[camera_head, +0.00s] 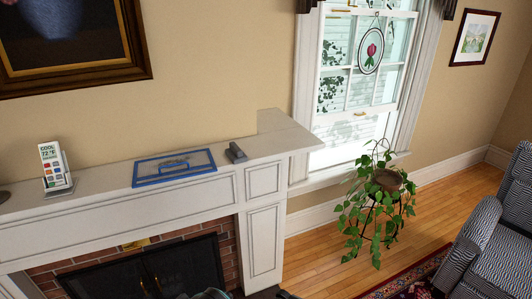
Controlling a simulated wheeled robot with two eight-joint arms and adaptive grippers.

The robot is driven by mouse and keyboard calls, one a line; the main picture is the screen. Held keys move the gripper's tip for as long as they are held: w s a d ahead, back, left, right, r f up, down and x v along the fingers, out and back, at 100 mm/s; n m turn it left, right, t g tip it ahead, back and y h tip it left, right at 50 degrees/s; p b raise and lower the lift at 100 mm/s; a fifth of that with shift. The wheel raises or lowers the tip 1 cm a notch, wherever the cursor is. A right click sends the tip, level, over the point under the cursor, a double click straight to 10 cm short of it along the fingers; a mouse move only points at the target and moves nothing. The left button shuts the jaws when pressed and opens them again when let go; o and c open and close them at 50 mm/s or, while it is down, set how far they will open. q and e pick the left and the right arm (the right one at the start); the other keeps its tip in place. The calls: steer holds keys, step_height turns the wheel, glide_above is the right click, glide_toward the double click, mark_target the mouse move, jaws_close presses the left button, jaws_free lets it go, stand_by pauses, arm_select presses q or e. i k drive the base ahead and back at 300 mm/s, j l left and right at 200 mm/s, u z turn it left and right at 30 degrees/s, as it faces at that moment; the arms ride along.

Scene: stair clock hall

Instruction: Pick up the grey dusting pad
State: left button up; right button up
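A small dark grey block-like object, which looks like the grey dusting pad (235,153), lies on the white mantel shelf (105,191) near its right end. It is just right of a blue-framed flat tray with a handle (174,168), with a small gap between them. Neither of my grippers shows clearly in the head view. Only small dark shapes cut off at the bottom edge show, and I cannot tell what they are.
A white remote-like device in a stand (54,168) is on the mantel's left part. A framed painting (75,81) hangs above. Below is a fireplace with dark doors (150,280).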

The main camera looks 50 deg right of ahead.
mark_target(235, 155)
steer(key=z, duration=1.6)
